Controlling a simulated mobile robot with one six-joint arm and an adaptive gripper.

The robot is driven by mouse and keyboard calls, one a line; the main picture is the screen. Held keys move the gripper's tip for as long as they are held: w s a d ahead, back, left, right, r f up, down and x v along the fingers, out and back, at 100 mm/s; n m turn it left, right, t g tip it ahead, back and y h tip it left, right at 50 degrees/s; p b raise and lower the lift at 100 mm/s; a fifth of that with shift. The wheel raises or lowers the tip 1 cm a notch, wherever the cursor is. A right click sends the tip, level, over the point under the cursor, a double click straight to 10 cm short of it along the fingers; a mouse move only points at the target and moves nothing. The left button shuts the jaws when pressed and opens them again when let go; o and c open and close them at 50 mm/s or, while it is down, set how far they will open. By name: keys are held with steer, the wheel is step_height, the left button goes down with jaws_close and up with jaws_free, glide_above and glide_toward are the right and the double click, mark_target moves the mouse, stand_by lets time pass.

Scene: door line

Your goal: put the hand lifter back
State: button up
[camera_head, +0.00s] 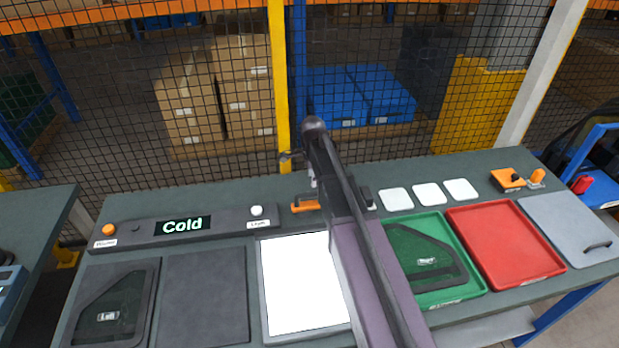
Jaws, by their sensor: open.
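My gripper (301,168) is at the far end of my dark arm, above the back of the bench near the middle; it is small in the picture and looks empty. An orange-handled tool (304,206), possibly the hand lifter, lies on the bench just below it, partly hidden by my arm. I cannot tell whether they touch. Another orange and black item (508,180) lies at the back right, beside an orange knob-like piece (537,177). I cannot tell for certain which orange item is the hand lifter.
The bench holds a "Cold" display panel (182,226), a bright white panel (300,284), a green tray (460,292) with a dark pane marked "Right", a red tray (506,244), a grey lid (572,230), and white pads (428,194). A "Left" pane (110,300) lies left. Mesh fencing stands behind.

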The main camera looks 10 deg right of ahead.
steer(key=shift+r+p, duration=1.8)
steer(key=shift+r, duration=0.3)
steer(key=s+d+n, duration=0.1)
steer(key=s+n, duration=1.7)
steer(key=s, duration=0.4)
steer(key=shift+s, duration=0.1)
stand_by(0.8)
